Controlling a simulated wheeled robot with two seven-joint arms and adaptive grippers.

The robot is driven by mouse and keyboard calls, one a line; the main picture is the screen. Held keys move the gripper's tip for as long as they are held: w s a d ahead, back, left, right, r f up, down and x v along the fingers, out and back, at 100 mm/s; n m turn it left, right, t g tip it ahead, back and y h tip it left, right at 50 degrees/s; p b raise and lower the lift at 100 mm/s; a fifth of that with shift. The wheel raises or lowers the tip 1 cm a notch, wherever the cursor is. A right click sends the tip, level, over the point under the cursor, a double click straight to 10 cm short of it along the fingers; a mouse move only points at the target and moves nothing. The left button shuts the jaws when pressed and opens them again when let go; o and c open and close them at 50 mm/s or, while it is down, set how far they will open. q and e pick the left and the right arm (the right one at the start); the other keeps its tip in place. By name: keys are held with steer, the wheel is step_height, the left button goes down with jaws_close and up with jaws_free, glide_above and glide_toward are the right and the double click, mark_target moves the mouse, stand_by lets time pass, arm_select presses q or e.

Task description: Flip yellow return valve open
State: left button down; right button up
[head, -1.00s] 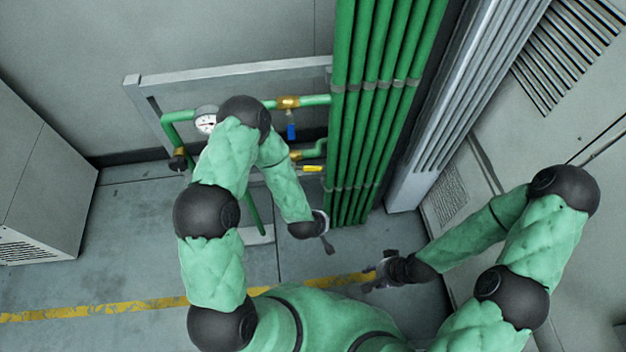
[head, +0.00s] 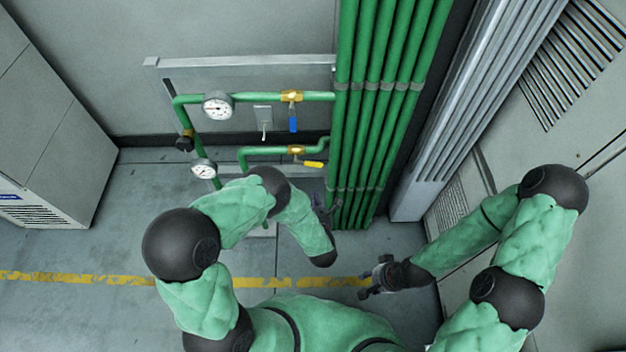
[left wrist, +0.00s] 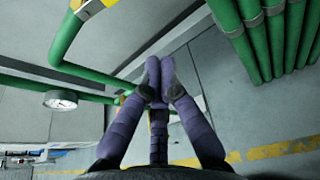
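The yellow return valve handle (head: 313,164) is on the lower green pipe in the head view. It points right from its brass body (head: 296,150), roughly along the pipe. My left gripper (head: 322,208) is below and slightly right of it in the head view, apart from it. In the left wrist view the left gripper's purple fingers (left wrist: 158,75) meet at their tips with nothing visible between them. A bit of brass or yellow (left wrist: 119,99) shows behind the left finger there. My right gripper (head: 368,280) is low at the centre right, its fingers spread and empty.
A blue-handled valve (head: 293,124) hangs on the upper pipe, handle down. Two gauges (head: 217,106) and a small lever switch (head: 264,122) are nearby. Several vertical green pipes (head: 375,110) stand just right of the valves. The floor at left is clear.

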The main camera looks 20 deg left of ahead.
mark_target(313, 164)
arm_select(q)
steer(key=b+x, duration=0.4)
steer(key=x, duration=0.5)
steer(key=shift+w+d+r, duration=0.1)
steer(key=shift+w+r, duration=0.1)
steer(key=shift+r, duration=0.4)
steer(key=shift+w+d+r, duration=0.15)
steer(key=shift+w+r, duration=0.05)
steer(key=shift+r, duration=0.35)
steer(key=shift+w+d+r, duration=0.1)
steer(key=shift+w+r, duration=0.05)
steer(key=shift+r, duration=0.45)
arm_select(e)
steer(key=shift+f, duration=2.15)
